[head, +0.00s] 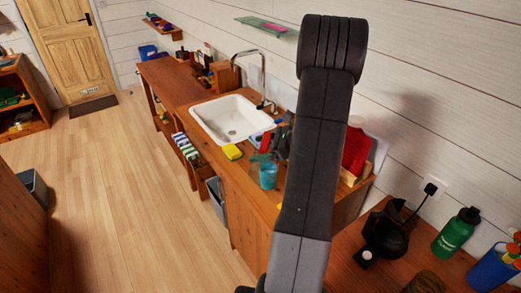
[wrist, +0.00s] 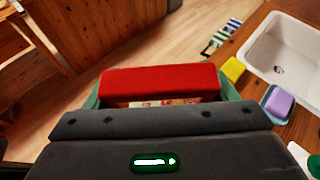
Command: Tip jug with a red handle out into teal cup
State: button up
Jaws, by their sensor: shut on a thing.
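The teal cup (head: 268,176) stands upright on the wooden counter near its front edge, left of my arm in the head view. My gripper (head: 279,143) is above and just behind the cup, shut on the jug by its red handle (head: 265,142). The handle fills the middle of the wrist view (wrist: 160,80), with green parts at both sides. The jug's body is mostly hidden, and I cannot tell its tilt. The teal cup does not show in the wrist view.
The white sink (head: 232,119) lies behind left, with a yellow sponge (head: 232,152) at its front edge. A purple sponge (wrist: 279,101) sits in a blue dish. A red object (head: 356,150) stands right of my arm. A green bottle (head: 457,231) stands at the right.

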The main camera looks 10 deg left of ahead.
jog(key=shift+w+r, duration=0.2)
jog(key=shift+w, duration=0.15)
jog(key=shift+w, duration=0.1)
jog(key=shift+w+r+m+g, duration=0.2)
jog(key=shift+w+m+g, duration=0.2)
jog(key=shift+w, duration=0.1)
jog(key=shift+w+r+m+g, duration=0.2)
jog(key=shift+w+m+g, duration=0.1)
jog(key=shift+w+m, duration=0.1)
jog(key=shift+w+r+m+g, duration=0.15)
jog(key=shift+w+m+g, duration=0.15)
jog(key=shift+w, duration=0.4)
jog(key=shift+w+r+m+g, duration=0.1)
jog(key=shift+w+m+g, duration=0.1)
jog(key=shift+w+m, duration=0.35)
jog(key=shift+w, duration=0.3)
